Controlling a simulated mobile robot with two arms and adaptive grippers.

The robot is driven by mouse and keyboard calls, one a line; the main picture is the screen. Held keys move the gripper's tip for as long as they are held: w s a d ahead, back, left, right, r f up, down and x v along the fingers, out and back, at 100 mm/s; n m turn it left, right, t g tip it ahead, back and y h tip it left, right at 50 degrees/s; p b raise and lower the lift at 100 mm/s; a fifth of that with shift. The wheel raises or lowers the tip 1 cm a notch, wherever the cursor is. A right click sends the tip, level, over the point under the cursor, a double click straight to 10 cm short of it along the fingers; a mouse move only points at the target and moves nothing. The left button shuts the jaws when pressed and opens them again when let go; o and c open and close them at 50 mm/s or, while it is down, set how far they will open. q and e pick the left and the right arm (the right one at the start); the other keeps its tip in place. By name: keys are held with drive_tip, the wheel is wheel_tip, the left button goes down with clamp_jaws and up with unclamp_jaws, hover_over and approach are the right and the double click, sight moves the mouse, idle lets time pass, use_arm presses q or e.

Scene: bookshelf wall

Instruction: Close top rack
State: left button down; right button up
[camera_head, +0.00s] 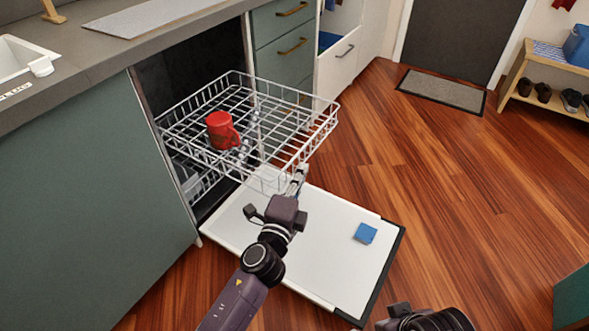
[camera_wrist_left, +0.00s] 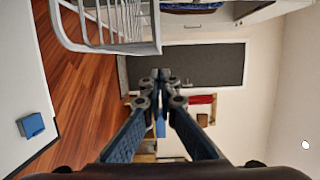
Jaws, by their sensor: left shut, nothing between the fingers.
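The top rack (camera_head: 290,140) is a white wire basket pulled out of the dishwasher over its lowered door (camera_head: 320,235). A red mug (camera_head: 221,130) stands in it. My left gripper (camera_head: 298,178) is shut and empty, close to the rack's near right front edge; I cannot tell if it touches. In the left wrist view my left gripper (camera_wrist_left: 160,76) has its fingertips together, and a corner of the rack (camera_wrist_left: 110,47) shows at upper left. Of my right arm, only a part shows at the bottom of the head view; its fingers are out of frame.
A blue block-like item (camera_head: 365,233) lies on the door. A lower rack (camera_head: 195,182) is partly visible inside the dishwasher. Green drawers (camera_head: 283,45) stand beside the opening. The wooden floor (camera_head: 440,190) to the right is clear; a shoe bench (camera_head: 545,75) is far off.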

sight(209, 131)
use_arm(q)
drive_tip(key=shift+w+a+r, duration=0.1)
drive_tip(key=shift+w+a, duration=0.45)
drive_tip(key=shift+a, duration=0.3)
use_arm(e)
drive_tip(key=shift+r, duration=0.1)
drive_tip(key=shift+s, duration=0.1)
